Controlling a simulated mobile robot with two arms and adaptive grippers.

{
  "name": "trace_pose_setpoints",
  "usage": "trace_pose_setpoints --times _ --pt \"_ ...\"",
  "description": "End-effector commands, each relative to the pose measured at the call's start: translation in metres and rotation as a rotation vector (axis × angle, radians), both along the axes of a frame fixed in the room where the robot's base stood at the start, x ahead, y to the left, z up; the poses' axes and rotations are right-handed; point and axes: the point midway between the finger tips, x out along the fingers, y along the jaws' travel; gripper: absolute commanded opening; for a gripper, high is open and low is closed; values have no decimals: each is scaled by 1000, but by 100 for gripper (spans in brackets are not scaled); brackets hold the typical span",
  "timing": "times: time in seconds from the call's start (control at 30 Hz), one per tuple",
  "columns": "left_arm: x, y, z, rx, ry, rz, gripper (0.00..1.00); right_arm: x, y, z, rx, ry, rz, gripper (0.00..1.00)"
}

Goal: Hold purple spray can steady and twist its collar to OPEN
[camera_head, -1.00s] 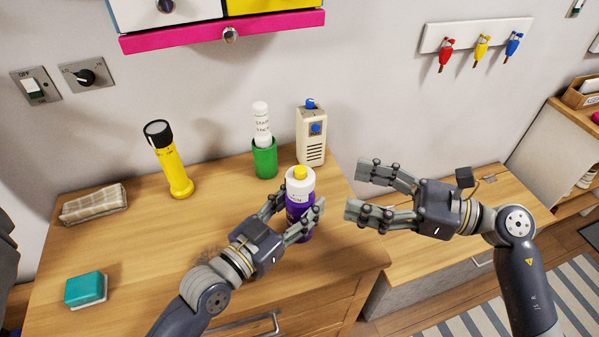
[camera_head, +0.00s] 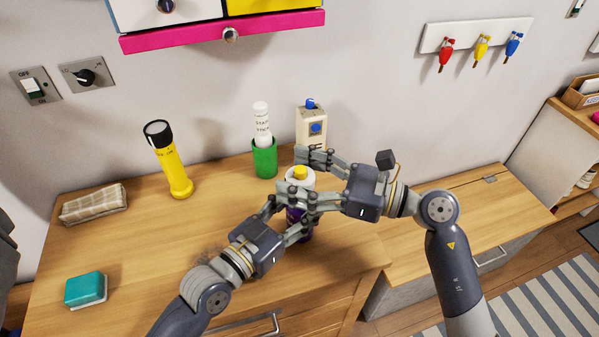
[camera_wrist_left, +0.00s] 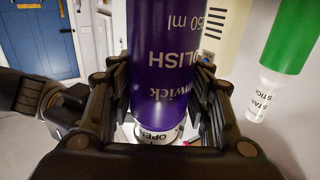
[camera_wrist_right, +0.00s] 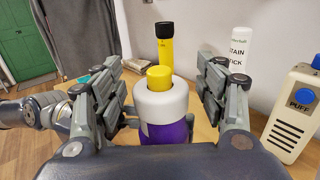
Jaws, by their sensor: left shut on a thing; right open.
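The purple spray can (camera_wrist_left: 165,60) stands upright on the wooden cabinet top, with a white collar (camera_wrist_right: 162,101) and a yellow nozzle (camera_wrist_right: 159,77) at its top. Its label reads POLISH in the left wrist view, and part of the word OPEN shows on the collar. My left gripper (camera_head: 286,222) is shut on the purple body, below the collar. My right gripper (camera_head: 312,176) is open around the collar, one finger on each side; in the right wrist view there are gaps between its fingers and the collar.
A green cup (camera_head: 265,160) with a white stain stick (camera_head: 262,122) and a cream box with a blue button (camera_head: 312,130) stand just behind the can. A yellow flashlight (camera_head: 168,162), a folded cloth (camera_head: 94,203) and a teal sponge (camera_head: 85,289) are at left. The cabinet top between is clear.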

Motion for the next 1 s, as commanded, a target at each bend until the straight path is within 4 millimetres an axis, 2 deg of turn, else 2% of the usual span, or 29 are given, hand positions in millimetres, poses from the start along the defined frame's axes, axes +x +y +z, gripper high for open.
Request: trace_pose_setpoints --times 0.17,0.4,0.77,1.0 --pt "0 0 -1 2 1 1 14 0 0 0 0 0 0 66" --pt "0 0 -1 2 1 1 14 0 0 0 0 0 0 20" --pt "0 0 -1 3 0 0 14 0 1 -1 -3 0 40 20" --pt "0 0 -1 3 0 0 14 1 1 -1 -7 0 179 20"
